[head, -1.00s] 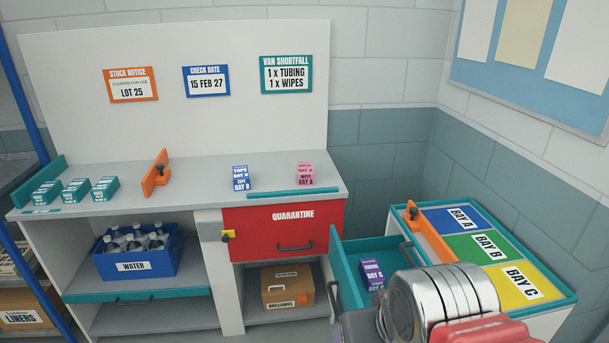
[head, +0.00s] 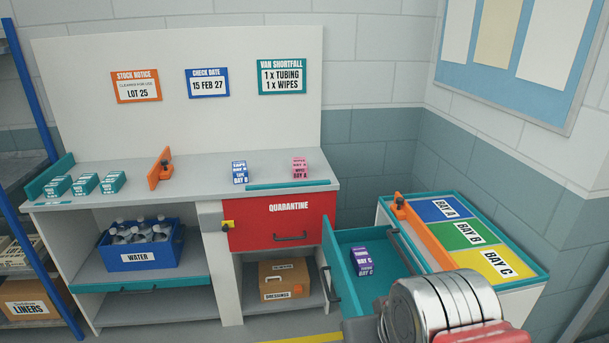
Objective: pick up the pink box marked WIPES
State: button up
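The pink box marked WIPES (head: 299,168) stands on the grey worktop (head: 205,180), right of the blue TAPE box (head: 240,173) and behind a teal strip at the front edge. It is upright and nothing touches it. Part of my arm shows at the lower right of the head view, well to the right of the pink box and nearer to me. The fingers of my gripper do not show.
A teal drawer (head: 343,270) stands open with a purple box (head: 362,261) inside. The red QUARANTINE drawer (head: 255,228) is shut below the worktop. A bay tray (head: 543,279) sits at right. Teal boxes (head: 85,184) stand at left.

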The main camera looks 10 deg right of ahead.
aim_at(299, 166)
jog(key=k, duration=0.3)
jog(key=u, duration=0.25)
jog(key=i, duration=0.45)
jog(key=u, duration=0.7)
jog(key=i, duration=1.6)
jog(key=z, duration=0.35)
jog(key=i, duration=0.95)
jog(key=z, duration=0.35)
